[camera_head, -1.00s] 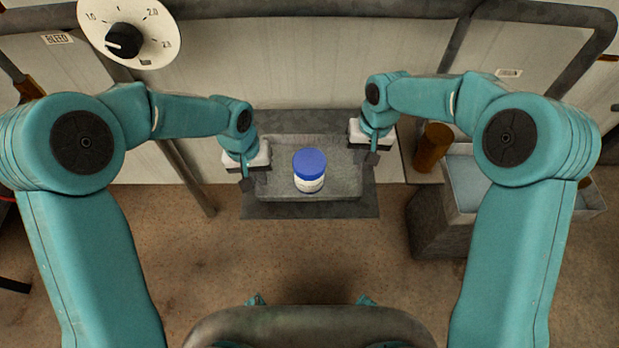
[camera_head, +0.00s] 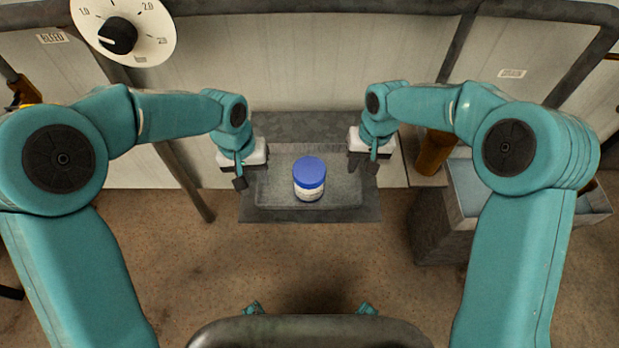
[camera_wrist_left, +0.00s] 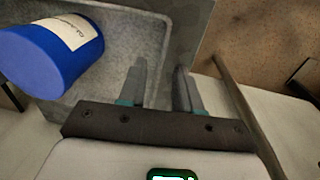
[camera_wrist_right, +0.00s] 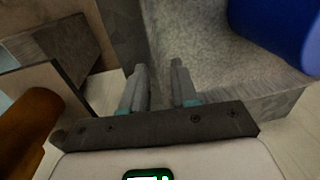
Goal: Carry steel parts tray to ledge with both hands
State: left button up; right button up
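The grey steel parts tray (camera_head: 335,207) rests level on a dark ledge (camera_head: 258,215) in the head view. In the left wrist view the left fingers (camera_wrist_left: 160,85) are spread beside the tray's rim. In the right wrist view the right fingers (camera_wrist_right: 160,85) are also spread near the tray's edge. Neither gripper appears to hold the tray.
An orange-brown cylinder (camera_head: 433,153) stands right of the ledge, close to my right forearm. A grey bin (camera_head: 445,225) stands on the floor further right. A white dial (camera_head: 135,35) is at the upper left. A wall stands behind the ledge.

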jog(key=shift+r, duration=0.15)
pick_arm(q)
notch_tip(320, 180, up, 8)
jog(key=a, duration=0.1)
jog(key=shift+r, duration=0.15)
pick_arm(e)
notch_tip(320, 180, up, 12)
jog(key=d, duration=0.1)
jog(key=shift+d, duration=0.15)
jog(key=shift+s+f, duration=0.1)
jog(key=shift+f, duration=0.1)
